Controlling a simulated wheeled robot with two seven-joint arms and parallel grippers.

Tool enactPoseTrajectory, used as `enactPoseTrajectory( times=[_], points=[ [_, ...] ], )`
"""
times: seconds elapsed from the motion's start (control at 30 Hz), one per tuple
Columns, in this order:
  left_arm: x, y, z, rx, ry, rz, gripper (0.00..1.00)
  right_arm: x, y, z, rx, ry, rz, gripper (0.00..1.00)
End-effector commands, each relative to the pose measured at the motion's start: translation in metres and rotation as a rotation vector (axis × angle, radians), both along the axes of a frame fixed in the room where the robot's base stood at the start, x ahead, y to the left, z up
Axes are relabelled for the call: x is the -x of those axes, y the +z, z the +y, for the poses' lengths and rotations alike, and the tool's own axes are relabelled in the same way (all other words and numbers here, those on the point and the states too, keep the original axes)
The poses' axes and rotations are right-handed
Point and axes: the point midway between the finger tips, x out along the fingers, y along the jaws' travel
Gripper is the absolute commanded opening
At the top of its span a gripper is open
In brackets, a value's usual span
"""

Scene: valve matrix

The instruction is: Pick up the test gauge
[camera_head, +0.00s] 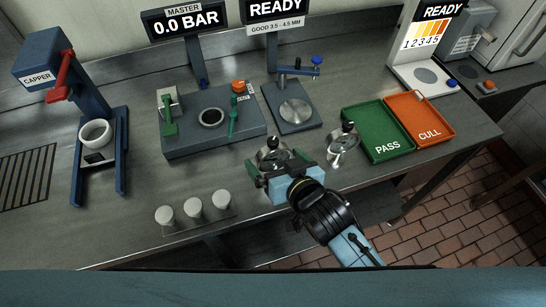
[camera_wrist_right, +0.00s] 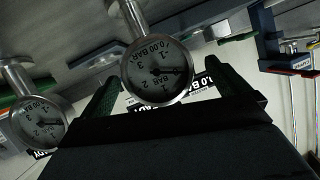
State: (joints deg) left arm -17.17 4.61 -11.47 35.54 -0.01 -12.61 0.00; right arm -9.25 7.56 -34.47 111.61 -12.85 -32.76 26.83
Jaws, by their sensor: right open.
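Two round dial gauges with metal bodies stand on the steel bench. One gauge (camera_head: 272,154) is right at my right gripper (camera_head: 278,165); the other gauge (camera_head: 343,143) stands to its right, by the green tray. I cannot tell which is called the test gauge. In the right wrist view, the near gauge (camera_wrist_right: 158,70) appears upside down between the two spread green fingers of my right gripper (camera_wrist_right: 168,85), with visible gaps at its sides. The second gauge (camera_wrist_right: 38,122) is outside the fingers at left. My left gripper is not in view.
A green PASS tray (camera_head: 374,151) and an orange CULL tray (camera_head: 437,134) lie to the right. Several white cylinders (camera_head: 193,208) stand at the front left. A test block (camera_head: 190,145) with green levers and a round-plate station (camera_head: 292,127) stand behind the gripper.

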Motion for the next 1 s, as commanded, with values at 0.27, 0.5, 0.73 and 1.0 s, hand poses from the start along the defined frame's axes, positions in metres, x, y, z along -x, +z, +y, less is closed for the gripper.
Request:
enactPoseTrajectory(
  times=[0.27,0.5,0.73,1.0],
  points=[
    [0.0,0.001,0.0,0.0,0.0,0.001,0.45,-0.033,-0.012,0.014,-0.001,0.001,-0.001,1.0],
    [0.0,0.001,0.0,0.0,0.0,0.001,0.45,-0.039,-0.015,0.017,-0.001,0.001,-0.001,1.0],
    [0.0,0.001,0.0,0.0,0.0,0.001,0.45,-0.038,-0.015,0.017,-0.001,0.001,-0.001,0.84],
    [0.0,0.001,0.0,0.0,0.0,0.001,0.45,-0.038,-0.015,0.016,0.0,0.001,0.0,0.49]
  ],
)
